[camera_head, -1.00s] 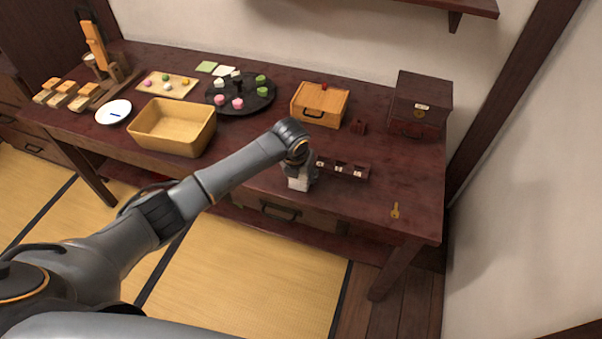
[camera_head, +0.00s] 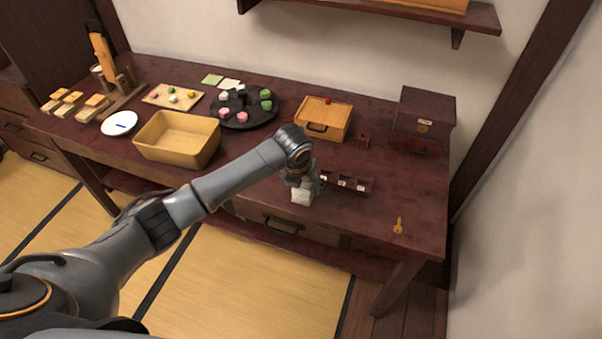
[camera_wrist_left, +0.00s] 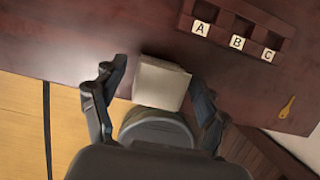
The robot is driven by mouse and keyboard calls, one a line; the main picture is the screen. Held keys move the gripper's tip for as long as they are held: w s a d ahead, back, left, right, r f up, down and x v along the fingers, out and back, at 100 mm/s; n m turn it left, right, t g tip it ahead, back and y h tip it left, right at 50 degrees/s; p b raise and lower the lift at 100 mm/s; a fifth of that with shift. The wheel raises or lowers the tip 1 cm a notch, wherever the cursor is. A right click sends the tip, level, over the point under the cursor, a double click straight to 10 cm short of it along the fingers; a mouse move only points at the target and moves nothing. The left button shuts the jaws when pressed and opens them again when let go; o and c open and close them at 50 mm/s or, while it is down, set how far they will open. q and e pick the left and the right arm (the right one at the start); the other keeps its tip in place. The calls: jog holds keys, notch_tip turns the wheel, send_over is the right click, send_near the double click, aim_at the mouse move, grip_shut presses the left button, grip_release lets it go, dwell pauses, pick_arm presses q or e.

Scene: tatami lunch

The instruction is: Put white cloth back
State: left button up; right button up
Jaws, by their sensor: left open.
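A folded white cloth (camera_head: 302,197), shaped like a small block, is at the front edge of the dark table, below the black arm's wrist. My right gripper is not in view.
A wooden bin (camera_head: 177,152), dark round tray (camera_head: 246,122) and wooden box (camera_head: 323,127) stand behind. Flat green (camera_head: 212,79) and white (camera_head: 230,84) squares lie at the back.

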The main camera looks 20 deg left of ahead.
pick_arm(q)
jog(key=v, duration=0.9)
